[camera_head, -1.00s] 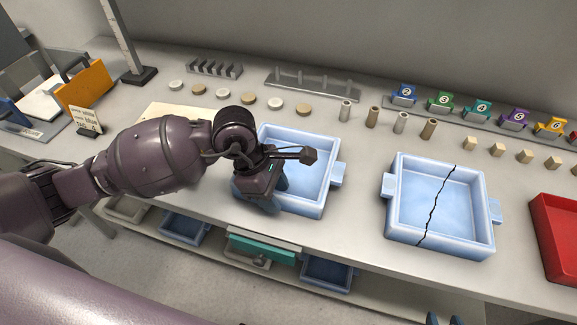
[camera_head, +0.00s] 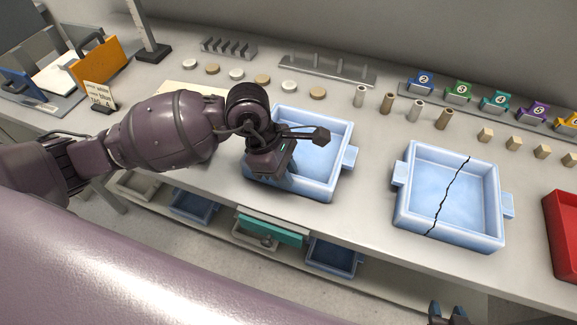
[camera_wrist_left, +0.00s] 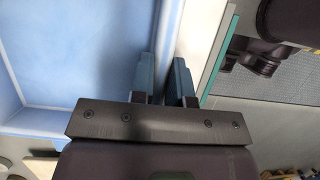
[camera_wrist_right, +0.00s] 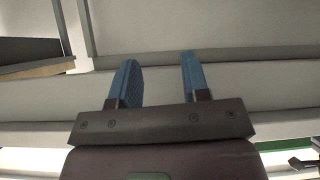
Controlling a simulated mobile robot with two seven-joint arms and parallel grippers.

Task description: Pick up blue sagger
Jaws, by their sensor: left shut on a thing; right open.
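The blue sagger (camera_head: 325,168) is a pale blue, square open tray with side tabs, resting on the grey table. A second pale blue sagger (camera_head: 446,201), with a jagged black crack across it, sits to its right. My left gripper (camera_head: 270,178) reaches over the uncracked sagger's near left side, covering that part. In the left wrist view (camera_wrist_left: 164,62) its blue fingers are shut on the sagger's wall (camera_wrist_left: 168,30), one finger on each side. My right gripper (camera_head: 447,314) is low at the bottom edge, open and empty, as the right wrist view (camera_wrist_right: 158,65) shows.
A red tray (camera_head: 566,225) stands at the right edge. Behind the saggers are small cylinders (camera_head: 388,103), discs (camera_head: 262,80), cubes (camera_head: 514,143) and numbered coloured blocks (camera_head: 459,92). Bins (camera_head: 333,255) sit on a lower shelf. Bare tabletop lies between the saggers.

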